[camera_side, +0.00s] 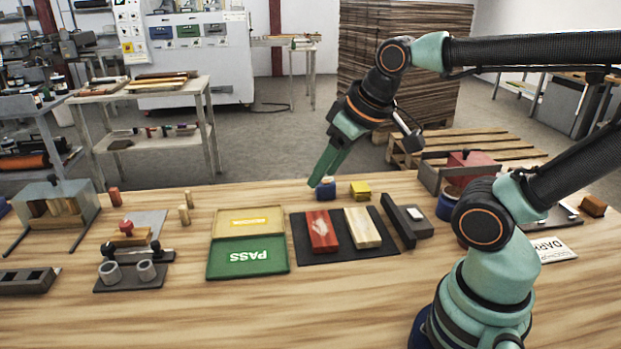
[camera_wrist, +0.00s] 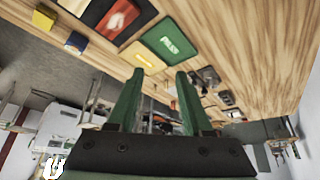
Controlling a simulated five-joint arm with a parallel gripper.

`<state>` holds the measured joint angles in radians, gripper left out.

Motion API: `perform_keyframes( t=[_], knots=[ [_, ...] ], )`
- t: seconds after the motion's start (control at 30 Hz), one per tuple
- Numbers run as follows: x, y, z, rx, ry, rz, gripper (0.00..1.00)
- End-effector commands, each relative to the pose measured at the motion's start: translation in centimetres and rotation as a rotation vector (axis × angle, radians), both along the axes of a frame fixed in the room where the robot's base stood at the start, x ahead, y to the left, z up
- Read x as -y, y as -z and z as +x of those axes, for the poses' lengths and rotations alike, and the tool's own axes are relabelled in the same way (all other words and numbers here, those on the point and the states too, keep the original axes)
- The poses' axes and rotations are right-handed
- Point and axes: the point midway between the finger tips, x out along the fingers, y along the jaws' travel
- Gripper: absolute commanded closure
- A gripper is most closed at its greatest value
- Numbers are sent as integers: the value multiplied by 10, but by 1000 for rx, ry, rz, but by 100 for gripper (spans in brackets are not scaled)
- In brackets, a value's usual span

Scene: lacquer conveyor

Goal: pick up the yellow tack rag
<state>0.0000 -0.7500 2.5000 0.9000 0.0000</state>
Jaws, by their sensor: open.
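The yellow tack rag (camera_side: 360,190) is a small folded yellow block on the wooden table, behind the dark mat. It also shows at the upper left of the wrist view (camera_wrist: 44,17). My gripper (camera_side: 316,181) is green, tilted down, and left of the rag in the side view, apart from it. In the wrist view my two fingers (camera_wrist: 160,75) are spread with nothing between them. The rag lies well to the left of the fingers there.
A dark mat (camera_side: 349,252) holds a red block (camera_side: 321,232) and a pale wood block (camera_side: 362,228). A green PASS tray (camera_side: 247,271) lies left.

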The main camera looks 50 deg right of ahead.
Motion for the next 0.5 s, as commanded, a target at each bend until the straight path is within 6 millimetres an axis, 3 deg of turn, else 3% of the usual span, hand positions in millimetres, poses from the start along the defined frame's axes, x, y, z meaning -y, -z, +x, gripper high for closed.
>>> perform_keyframes(
  t=[0.27, 0.3, 0.4, 0.43, 0.5],
  knots=[
    [0, 0, 0, 0, 0, 0, 50],
    [0, 0, 0, 0, 0, 0, 46],
    [0, 0, 0, 0, 0, 0, 8],
    [0, 0, 0, 0, 0, 0, 3],
    [0, 0, 0, 0, 0, 0, 3]
  ],
)
